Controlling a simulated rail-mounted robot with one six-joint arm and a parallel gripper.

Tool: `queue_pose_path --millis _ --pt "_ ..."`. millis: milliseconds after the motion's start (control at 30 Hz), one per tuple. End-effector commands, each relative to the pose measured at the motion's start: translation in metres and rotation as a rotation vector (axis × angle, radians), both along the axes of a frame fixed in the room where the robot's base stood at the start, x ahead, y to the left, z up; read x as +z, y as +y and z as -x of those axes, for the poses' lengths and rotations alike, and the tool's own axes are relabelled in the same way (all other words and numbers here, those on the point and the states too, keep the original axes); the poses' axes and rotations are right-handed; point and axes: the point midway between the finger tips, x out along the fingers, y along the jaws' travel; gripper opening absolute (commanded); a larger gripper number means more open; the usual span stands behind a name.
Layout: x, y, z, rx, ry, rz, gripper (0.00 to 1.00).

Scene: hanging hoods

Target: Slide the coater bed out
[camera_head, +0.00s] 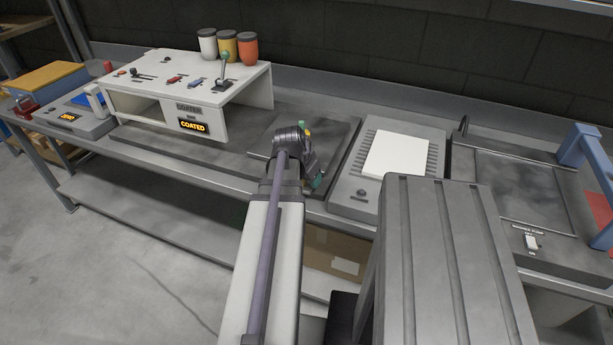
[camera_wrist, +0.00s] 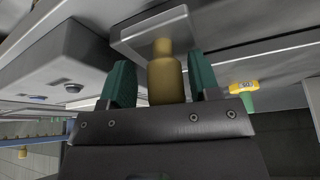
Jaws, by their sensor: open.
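The white coater (camera_head: 185,85) stands on the left of the bench like a bridge, with a lit "COATED" sign on its front. A dark flat bed (camera_head: 318,128) lies on the bench to its right, partly hidden by my arm. My gripper (camera_head: 309,155) is at the bed's front right part in the head view. In the wrist view, the green fingers of my gripper (camera_wrist: 160,82) are open on either side of a brass knob (camera_wrist: 165,80). Gaps show between knob and fingers. The knob joins a pale grey block (camera_wrist: 150,33).
A grey unit with a white sheet (camera_head: 397,154) stands right of the bed. Farther right are a dark-topped unit with a switch (camera_head: 531,243) and a blue frame (camera_head: 577,150). Three jars (camera_head: 228,46) stand behind the coater. A lever (camera_head: 224,70) stands on its top.

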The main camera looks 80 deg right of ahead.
Motion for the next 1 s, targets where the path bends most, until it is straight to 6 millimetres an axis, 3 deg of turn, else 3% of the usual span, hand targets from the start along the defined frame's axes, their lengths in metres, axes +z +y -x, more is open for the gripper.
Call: queue_pose_path --millis 167,500,600,1000 --pt "0.010 0.003 -0.001 0.000 -0.001 0.000 0.56" --pt "0.087 0.029 -0.013 0.000 0.000 0.000 0.56" --pt "0.101 0.035 -0.016 0.000 0.001 0.000 0.56" --pt "0.100 0.037 -0.017 -0.001 0.000 0.000 0.56"
